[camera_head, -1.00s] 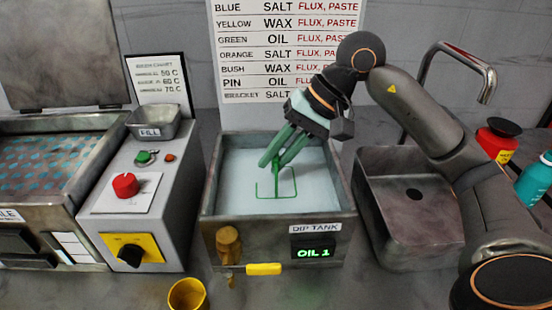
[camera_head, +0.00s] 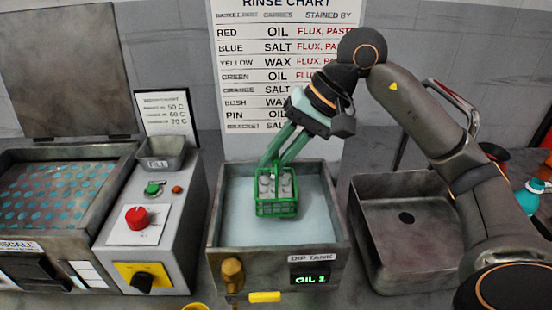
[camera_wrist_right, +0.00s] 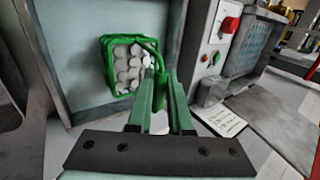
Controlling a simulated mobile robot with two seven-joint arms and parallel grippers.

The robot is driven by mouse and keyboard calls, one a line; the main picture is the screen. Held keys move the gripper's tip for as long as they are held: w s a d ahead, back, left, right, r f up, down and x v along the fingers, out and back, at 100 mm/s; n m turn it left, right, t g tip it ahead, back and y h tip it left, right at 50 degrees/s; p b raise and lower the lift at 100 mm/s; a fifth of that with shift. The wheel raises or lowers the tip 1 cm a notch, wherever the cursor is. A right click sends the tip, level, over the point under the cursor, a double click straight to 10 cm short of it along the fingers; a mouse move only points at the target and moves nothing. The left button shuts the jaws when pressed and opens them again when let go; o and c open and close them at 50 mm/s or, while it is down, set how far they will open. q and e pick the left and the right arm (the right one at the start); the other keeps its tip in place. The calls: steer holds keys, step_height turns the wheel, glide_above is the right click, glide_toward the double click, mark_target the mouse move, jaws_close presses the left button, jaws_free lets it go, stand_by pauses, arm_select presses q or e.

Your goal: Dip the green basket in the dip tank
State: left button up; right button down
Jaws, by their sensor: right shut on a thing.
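The green basket (camera_head: 277,209) holds several pale round pieces and hangs upright inside the dip tank's walls, its sides now visible above the pale liquid. The dip tank (camera_head: 223,259) is a metal box with a "DIP TANK" label and a display that appears to read "OIL 1". My right gripper (camera_head: 272,164) is shut on the basket's handle, above the tank. In the right wrist view the basket (camera_wrist_right: 107,65) hangs beyond the fingers of the right gripper (camera_wrist_right: 160,82). My left gripper is not in view.
A metal sink (camera_head: 372,258) stands to the right of the tank. A control box with a red knob (camera_head: 137,217) and a small tray (camera_head: 164,153) stands to the left, beside a tank with blue-dotted mesh (camera_head: 45,192). A rinse chart (camera_head: 285,60) is behind.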

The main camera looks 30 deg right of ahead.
steer(key=shift+r+p, duration=1.65)
steer(key=shift+r, duration=0.75)
